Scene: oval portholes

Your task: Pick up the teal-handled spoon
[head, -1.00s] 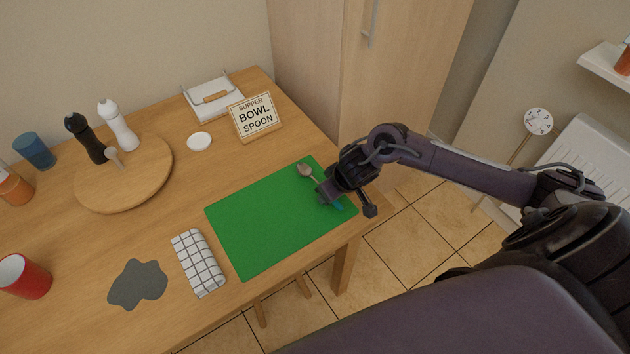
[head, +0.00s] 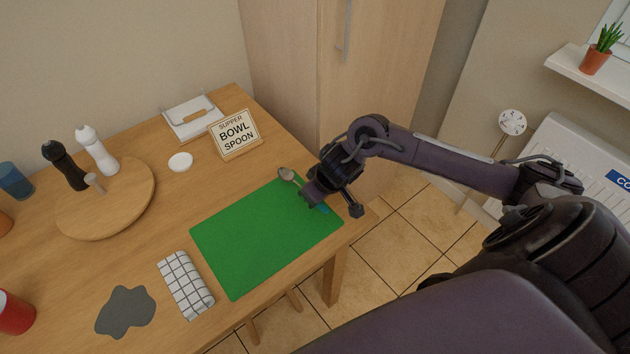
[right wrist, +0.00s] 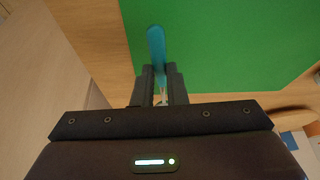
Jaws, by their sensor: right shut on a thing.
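The teal-handled spoon (head: 287,174) lies at the far right edge of the green mat (head: 262,238), its metal bowl toward the back. My right gripper (head: 318,195) is over the spoon's middle and hides part of it. A bit of the teal handle (head: 323,208) shows past the gripper. In the right wrist view, the teal handle (right wrist: 156,50) sticks out beyond the two fingers (right wrist: 160,84), which are closed on the spoon. I cannot tell whether the spoon is clear of the mat. My left gripper is not in view.
A sign reading "SUPPER BOWL SPOON" (head: 235,134) stands behind the mat. A checked cloth (head: 185,286) and a grey patch (head: 126,311) are at its left. A round board (head: 120,210) carries two mills. A tall cabinet (head: 375,80) stands behind the table's right end.

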